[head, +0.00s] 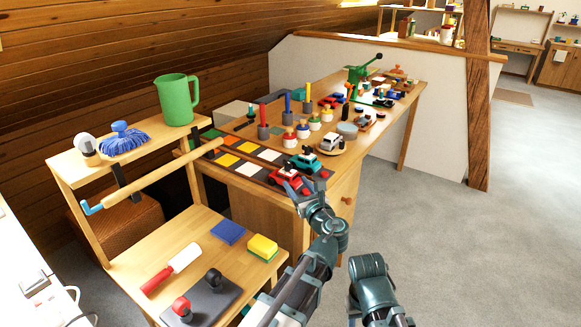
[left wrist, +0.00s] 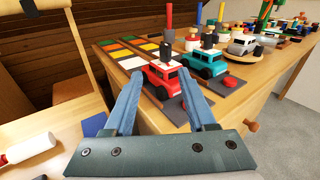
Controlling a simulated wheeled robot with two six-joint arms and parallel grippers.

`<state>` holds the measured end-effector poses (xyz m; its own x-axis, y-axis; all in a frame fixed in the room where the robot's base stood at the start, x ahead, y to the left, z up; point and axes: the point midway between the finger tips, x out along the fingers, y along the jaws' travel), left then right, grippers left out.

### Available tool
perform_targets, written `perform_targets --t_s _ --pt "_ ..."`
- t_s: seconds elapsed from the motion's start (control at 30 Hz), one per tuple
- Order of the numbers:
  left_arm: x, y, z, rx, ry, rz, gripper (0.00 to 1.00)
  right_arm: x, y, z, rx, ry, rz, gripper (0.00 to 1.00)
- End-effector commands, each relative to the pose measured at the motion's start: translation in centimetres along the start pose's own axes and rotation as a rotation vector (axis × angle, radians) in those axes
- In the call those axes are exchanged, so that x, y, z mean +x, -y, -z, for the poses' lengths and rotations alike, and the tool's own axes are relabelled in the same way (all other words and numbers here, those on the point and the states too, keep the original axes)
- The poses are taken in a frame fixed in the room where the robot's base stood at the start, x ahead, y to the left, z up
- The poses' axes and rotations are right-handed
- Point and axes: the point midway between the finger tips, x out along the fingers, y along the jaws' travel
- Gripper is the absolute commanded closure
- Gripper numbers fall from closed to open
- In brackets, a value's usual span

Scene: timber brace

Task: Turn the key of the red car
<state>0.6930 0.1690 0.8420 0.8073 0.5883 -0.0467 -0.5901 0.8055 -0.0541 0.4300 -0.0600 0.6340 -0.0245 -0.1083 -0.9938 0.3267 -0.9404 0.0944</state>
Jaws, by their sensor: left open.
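The red car (head: 287,181) stands at the near corner of the long wooden table, on a dark plate. It also shows in the left wrist view (left wrist: 162,79), between and beyond my fingertips, side and windows visible. I cannot make out its key clearly. A teal car (left wrist: 205,62) stands just to its right on a similar dark plate. My left gripper (head: 318,193) is open and empty, close in front of the red car, its fingers apart and pointing at it. My right gripper is not in view; only a link of my right arm shows low in the head view.
A white car (head: 332,141) rests on a round wooden disc beyond the teal car. Coloured tiles (head: 247,169) lie behind the red car. A red button-like piece (left wrist: 231,82) is near the table edge. A shelf unit (head: 185,235) stands at left. Grey floor is clear at right.

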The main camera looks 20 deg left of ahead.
Motion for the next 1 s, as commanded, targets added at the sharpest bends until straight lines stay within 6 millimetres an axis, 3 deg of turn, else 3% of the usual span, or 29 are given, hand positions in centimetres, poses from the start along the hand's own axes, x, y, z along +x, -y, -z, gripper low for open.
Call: perform_targets --t_s 0.2,0.37,0.8,1.0 --pt "-0.4 0.7 -0.7 0.059 0.049 0.02 0.44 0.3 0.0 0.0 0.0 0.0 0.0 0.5" --pt "0.4 0.7 -0.8 0.058 0.048 0.017 0.44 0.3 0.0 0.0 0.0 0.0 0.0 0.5" --pt "8.8 1.0 -1.1 0.055 0.047 0.016 0.44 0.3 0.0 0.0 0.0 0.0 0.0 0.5" --pt "11.8 1.0 -1.2 0.055 0.047 0.016 0.44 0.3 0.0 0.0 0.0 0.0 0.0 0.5"
